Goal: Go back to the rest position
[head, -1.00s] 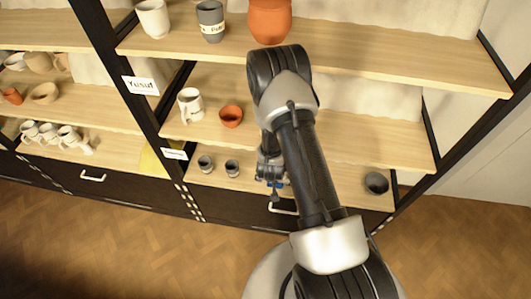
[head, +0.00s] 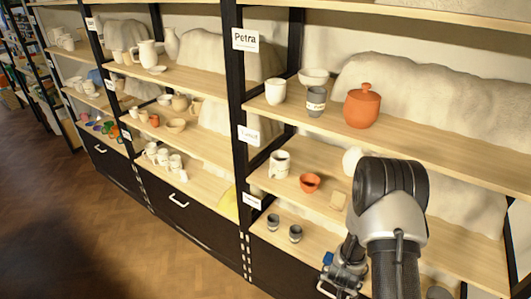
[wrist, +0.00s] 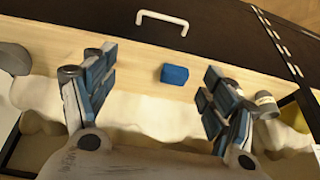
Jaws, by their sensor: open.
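My gripper (head: 343,275) shows at the lower right of the head view, in front of the lowest shelf and partly cut off by the bottom edge. My dark and silver arm hides part of the shelves behind it. In the wrist view my gripper (wrist: 158,95) has its two blue-padded fingers wide apart with nothing held between them. A small blue block (wrist: 174,75) lies on the pale wooden shelf, in the gap between the fingers as seen from the wrist, apart from both.
Two small grey cups (head: 284,228) stand on the lowest shelf, left of my gripper. Above are an orange bowl (head: 310,183), a white mug (head: 279,164) and a lidded terracotta jar (head: 362,106). A drawer handle (wrist: 162,18) is near the shelf edge. Open floor (head: 70,220) lies left.

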